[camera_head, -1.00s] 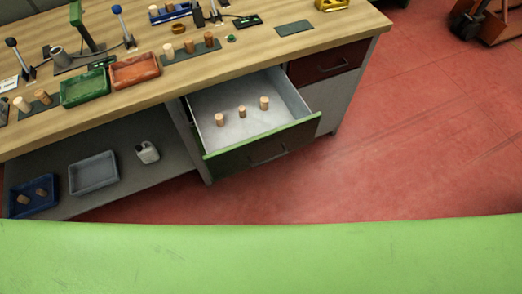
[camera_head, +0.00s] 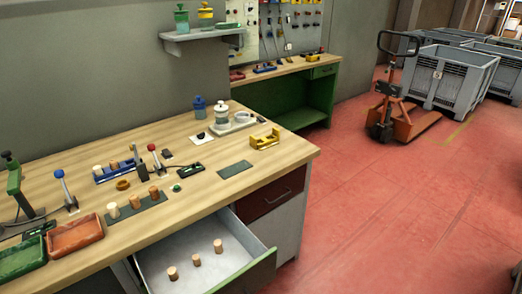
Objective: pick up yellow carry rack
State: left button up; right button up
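The yellow carry rack (camera_head: 265,140) stands on the wooden workbench (camera_head: 215,186), near its right end at the back. It is a small yellow frame, and no cork can be clearly made out in it. Neither of my grippers shows in the head view, so their state is hidden.
A dark green mat (camera_head: 235,169) lies just in front of the rack. An open drawer (camera_head: 225,251) with three corks juts out from the bench front. A white tray (camera_head: 234,126) with a jar stands behind the rack. Red floor (camera_head: 385,210) is clear to the right.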

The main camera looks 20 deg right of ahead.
aim_at(262, 142)
jog(key=i+l, duration=0.2)
jog(key=l, duration=0.15)
jog(key=i+l+u, duration=0.1)
jog(key=i+l, duration=0.35)
jog(key=l, duration=0.2)
jog(key=i+l+u, duration=0.1)
jog(key=l, duration=0.25)
jog(key=i+l, duration=0.3)
jog(key=i+l+u, duration=0.1)
jog(key=l, duration=0.3)
jog(key=i+l, duration=0.3)
jog(key=i+l+u, duration=0.1)
jog(key=l, duration=0.35)
jog(key=i, duration=0.05)
